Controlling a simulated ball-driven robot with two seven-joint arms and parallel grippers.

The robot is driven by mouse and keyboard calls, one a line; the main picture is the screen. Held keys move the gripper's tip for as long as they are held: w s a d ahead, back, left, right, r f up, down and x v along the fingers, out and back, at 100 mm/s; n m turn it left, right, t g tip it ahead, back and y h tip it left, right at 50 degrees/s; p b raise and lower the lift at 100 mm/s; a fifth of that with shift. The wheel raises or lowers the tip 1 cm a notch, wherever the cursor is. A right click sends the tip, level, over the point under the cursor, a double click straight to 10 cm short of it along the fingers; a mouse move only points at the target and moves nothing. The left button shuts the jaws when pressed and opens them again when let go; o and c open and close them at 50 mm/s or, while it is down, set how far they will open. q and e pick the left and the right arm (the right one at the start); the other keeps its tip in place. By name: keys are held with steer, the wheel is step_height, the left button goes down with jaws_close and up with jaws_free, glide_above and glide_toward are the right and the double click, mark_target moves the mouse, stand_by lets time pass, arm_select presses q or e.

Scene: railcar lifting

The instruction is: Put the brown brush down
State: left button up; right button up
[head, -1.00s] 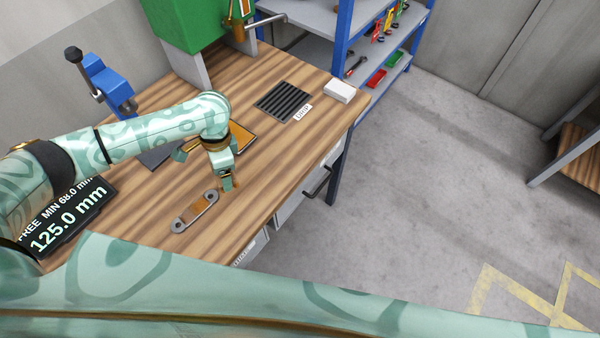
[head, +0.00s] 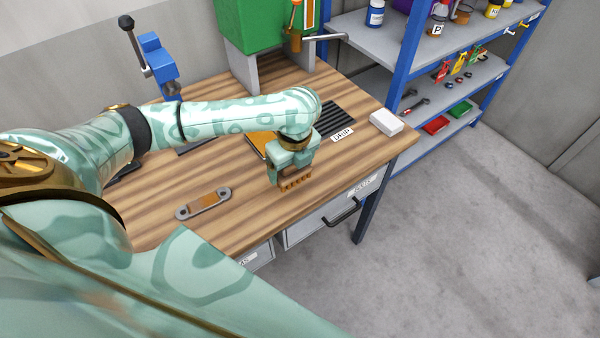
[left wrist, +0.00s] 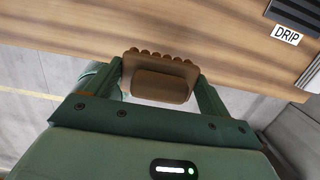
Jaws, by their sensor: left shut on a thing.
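My left gripper (head: 294,178) is near the front edge of the wooden workbench (head: 330,182). It is shut on the brown brush (head: 297,183), whose row of bristle tufts shows below the fingers. In the left wrist view the brush (left wrist: 158,82) sits between the two fingers (left wrist: 160,85), with its tufts toward the bench. I cannot tell whether the tufts touch the bench top. My right gripper is not in view.
A metal link with a brown middle (head: 204,203) lies left of the gripper. A black ribbed drip tray (head: 336,118), a DRIP label (head: 342,134) and a white block (head: 386,122) lie behind and right. A green machine (head: 262,30) and blue vise (head: 158,62) stand behind.

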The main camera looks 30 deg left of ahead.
arm_select(q)
steer(key=w+f+b, duration=0.1)
steer(key=w+f, duration=0.1)
steer(key=w+a+f+b, duration=0.1)
steer(key=w+f, duration=0.1)
steer(key=f, duration=0.1)
steer(key=shift+w+a+f+b, duration=0.15)
steer(key=shift+f+b, duration=0.05)
steer(key=shift+b, duration=0.1)
steer(key=shift+w+a+f, duration=0.1)
steer(key=shift+w+f, duration=0.2)
steer(key=shift+w, duration=0.1)
step_height(320, 180, down, 3)
steer(key=shift+w+f+b, duration=0.15)
steer(key=shift+f+b, duration=0.05)
steer(key=shift+b, duration=0.7)
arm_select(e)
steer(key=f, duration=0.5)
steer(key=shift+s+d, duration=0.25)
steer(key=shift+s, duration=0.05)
